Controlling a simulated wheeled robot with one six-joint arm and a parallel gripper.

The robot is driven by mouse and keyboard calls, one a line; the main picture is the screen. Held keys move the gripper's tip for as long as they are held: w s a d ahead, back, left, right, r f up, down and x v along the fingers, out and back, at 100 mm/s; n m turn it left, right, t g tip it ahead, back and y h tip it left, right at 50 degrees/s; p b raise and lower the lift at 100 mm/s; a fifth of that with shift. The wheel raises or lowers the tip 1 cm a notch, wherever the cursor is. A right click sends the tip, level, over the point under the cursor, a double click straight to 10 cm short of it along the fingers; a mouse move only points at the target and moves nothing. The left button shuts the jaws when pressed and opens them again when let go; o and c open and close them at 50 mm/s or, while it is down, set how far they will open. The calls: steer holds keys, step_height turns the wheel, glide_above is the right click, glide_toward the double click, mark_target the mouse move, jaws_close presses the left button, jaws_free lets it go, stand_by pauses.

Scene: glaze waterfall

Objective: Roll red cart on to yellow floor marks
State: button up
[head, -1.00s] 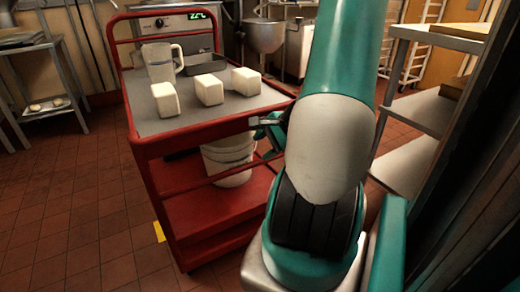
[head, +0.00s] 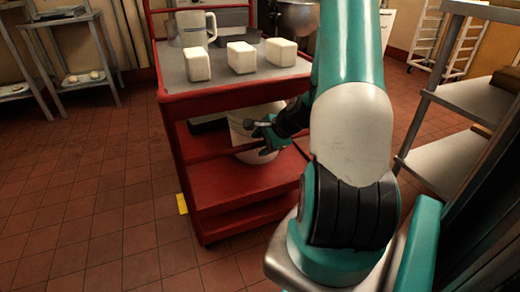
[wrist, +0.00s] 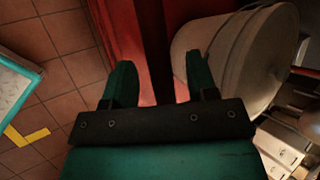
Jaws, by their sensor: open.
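The red cart (head: 245,190) stands upright in the middle of the head view, with a grey top and a lower shelf. A yellow floor mark (head: 182,204) lies beside its near left corner. In the wrist view an L-shaped yellow mark (wrist: 28,137) shows on the tiles at left. My gripper (head: 262,132) is at the cart's near side, below the top and in front of the bucket. Contact cannot be told. My arm hides the cart's right side.
On the cart top are three white blocks (head: 240,57), a pitcher (head: 190,30) and a grey tray (head: 248,33). A white bucket (head: 240,125) stands on the lower shelf. Metal shelves (head: 455,155) are close at right; a table (head: 65,45) stands at left. Floor at front left is clear.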

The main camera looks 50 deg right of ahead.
steer(key=shift+w+f, duration=0.4)
steer(key=shift+f, duration=0.05)
jaws_close()
stand_by(1.2)
